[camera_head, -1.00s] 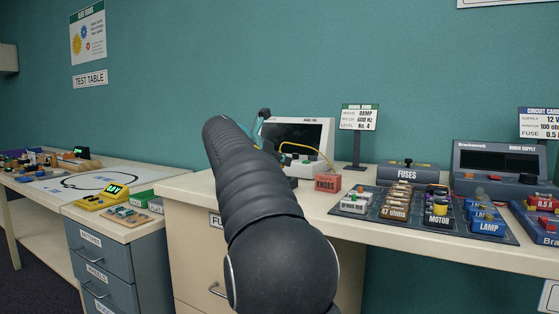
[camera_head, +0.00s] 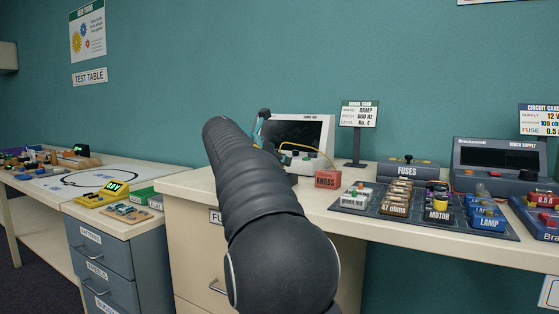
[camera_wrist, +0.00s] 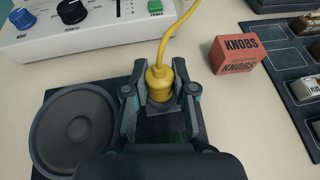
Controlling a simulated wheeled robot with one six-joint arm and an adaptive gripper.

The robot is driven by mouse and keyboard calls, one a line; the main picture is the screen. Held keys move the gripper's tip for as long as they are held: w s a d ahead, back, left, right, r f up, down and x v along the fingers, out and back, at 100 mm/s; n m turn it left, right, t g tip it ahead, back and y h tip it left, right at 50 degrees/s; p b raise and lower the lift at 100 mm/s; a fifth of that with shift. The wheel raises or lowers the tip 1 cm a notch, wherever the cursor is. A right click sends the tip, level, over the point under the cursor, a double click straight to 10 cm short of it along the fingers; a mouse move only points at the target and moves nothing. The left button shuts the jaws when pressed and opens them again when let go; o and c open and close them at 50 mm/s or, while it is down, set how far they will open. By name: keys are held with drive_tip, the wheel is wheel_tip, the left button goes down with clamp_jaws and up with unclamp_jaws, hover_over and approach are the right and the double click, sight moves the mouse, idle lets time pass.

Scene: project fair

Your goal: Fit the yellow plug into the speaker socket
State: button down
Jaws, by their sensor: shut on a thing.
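The yellow plug (camera_wrist: 159,82) with its yellow cable is between the fingers of my gripper (camera_wrist: 160,98) in the wrist view. The gripper is shut on it. The plug is over or at a dark board (camera_wrist: 42,154) that carries the round grey speaker (camera_wrist: 73,128) to the left. The socket is hidden under the plug and fingers, so I cannot tell whether the plug has entered it. In the head view my arm hides the speaker and most of the gripper; part of the gripper (camera_head: 259,129) shows beside the yellow cable (camera_head: 298,147).
A white knob panel (camera_wrist: 90,32) stands just behind the plug. The red KNOBS box (camera_wrist: 240,53) is close on the right. A dark mat (camera_head: 345,210) of labelled parts lies farther right. Bare bench top (camera_wrist: 236,112) separates the gripper from the mat.

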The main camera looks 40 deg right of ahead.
drive_tip(key=shift+f, duration=0.2)
drive_tip(key=c, duration=0.9)
unclamp_jaws()
drive_tip(key=shift+o, duration=0.4)
drive_tip(key=o, duration=0.4)
drive_tip(key=shift+o, duration=0.2)
drive_tip(key=shift+r, duration=0.1)
drive_tip(key=shift+r+p, duration=2.6)
drive_tip(key=shift+p, duration=0.4)
drive_tip(key=shift+r, duration=1.3)
